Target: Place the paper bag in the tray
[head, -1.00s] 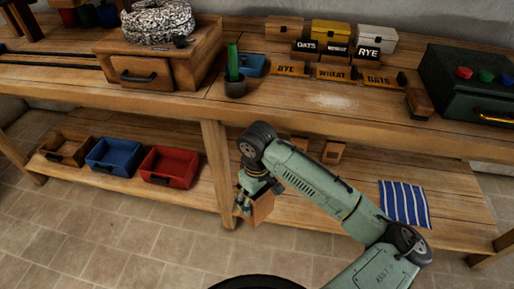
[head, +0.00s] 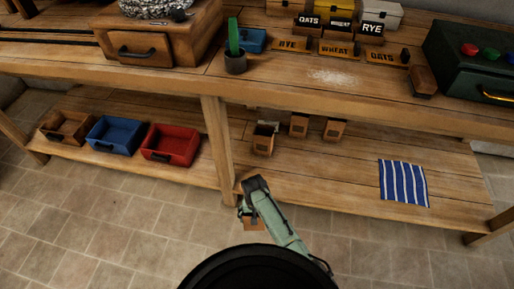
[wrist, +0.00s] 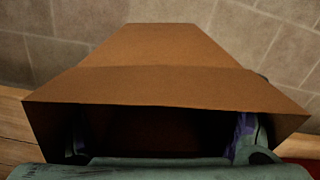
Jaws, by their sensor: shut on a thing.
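My gripper (head: 249,211) is shut on a brown paper bag (head: 254,224), held over the floor just in front of the lower shelf's edge. In the wrist view the bag (wrist: 160,85) fills the middle, its dark open mouth towards me, with parts of my gripper's fingers at both sides. Three open trays stand in a row on the lower shelf, left of the bench leg: a wooden tray (head: 67,141), a blue tray (head: 112,151) and a red tray (head: 170,160). The bag is apart from them, to the right of the red tray.
Three similar brown bags (head: 263,145) stand on the lower shelf right of the bench leg (head: 218,150). A striped blue cloth (head: 403,183) lies farther right. The bench top (head: 300,85) above holds boxes, a drawer unit and a green control box (head: 475,65). The tiled floor (head: 90,230) is open.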

